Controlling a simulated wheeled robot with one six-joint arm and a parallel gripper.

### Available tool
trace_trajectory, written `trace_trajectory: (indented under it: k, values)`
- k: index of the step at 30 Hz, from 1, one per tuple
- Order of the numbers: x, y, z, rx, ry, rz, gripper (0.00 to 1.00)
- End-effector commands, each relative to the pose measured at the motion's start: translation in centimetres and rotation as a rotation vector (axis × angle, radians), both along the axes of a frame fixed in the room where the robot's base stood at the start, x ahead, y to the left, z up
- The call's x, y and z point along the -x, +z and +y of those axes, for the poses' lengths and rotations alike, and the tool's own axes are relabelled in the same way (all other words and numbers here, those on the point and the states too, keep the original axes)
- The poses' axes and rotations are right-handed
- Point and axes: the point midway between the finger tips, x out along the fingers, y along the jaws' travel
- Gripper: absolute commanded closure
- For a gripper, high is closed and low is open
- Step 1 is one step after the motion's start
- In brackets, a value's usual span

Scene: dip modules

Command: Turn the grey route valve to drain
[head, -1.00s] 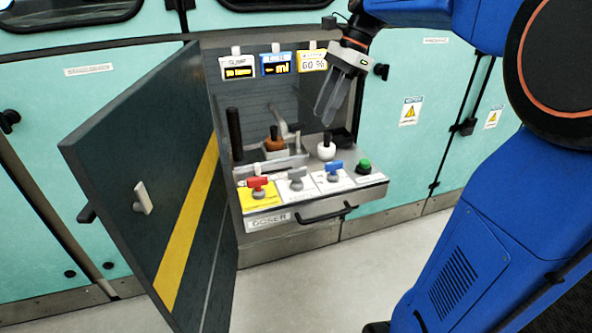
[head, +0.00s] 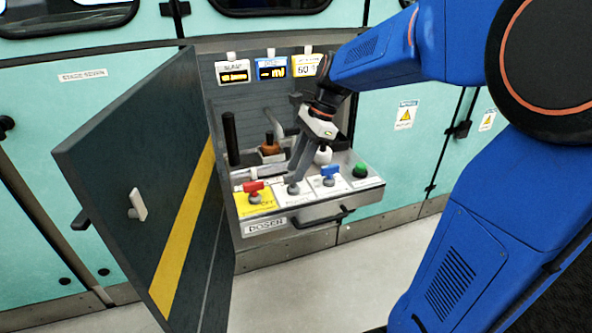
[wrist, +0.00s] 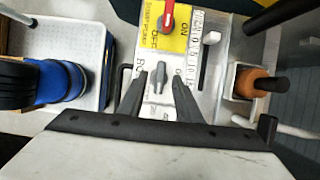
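The grey route valve (head: 293,189) sits on a white label plate in the front row of the panel, between the red and blue valves. The wrist view shows its small grey handle (wrist: 159,77) lying roughly along the direction of my fingers. My gripper (head: 299,179) is over the valve, pointing down at it. In the wrist view my gripper (wrist: 158,84) is open, with one dark finger on each side of the handle and a gap visible on both sides. The fingers partly cover the valve in the head view, and the plate's lettering is partly hidden.
A red valve (head: 253,188) on a yellow plate is to the left, a blue valve (head: 329,174) to the right, then a green button (head: 359,171). A white knob (head: 322,155) and a brown-handled lever (head: 269,146) stand behind. The open dark door (head: 145,190) is at left.

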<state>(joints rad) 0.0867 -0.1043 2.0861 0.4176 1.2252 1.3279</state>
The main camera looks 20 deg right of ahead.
Motion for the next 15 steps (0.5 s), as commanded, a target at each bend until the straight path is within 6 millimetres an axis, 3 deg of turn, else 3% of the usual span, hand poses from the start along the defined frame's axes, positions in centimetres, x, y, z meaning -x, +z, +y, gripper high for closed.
trace_trajectory:
  k: [5,14,15]
  values:
    - [0.03,-1.14,0.47,0.0,0.0,0.001,0.69]
    - [0.01,-1.32,0.53,0.0,0.0,0.0,0.69]
    - [0.01,-1.31,0.52,0.0,0.0,0.0,0.74]
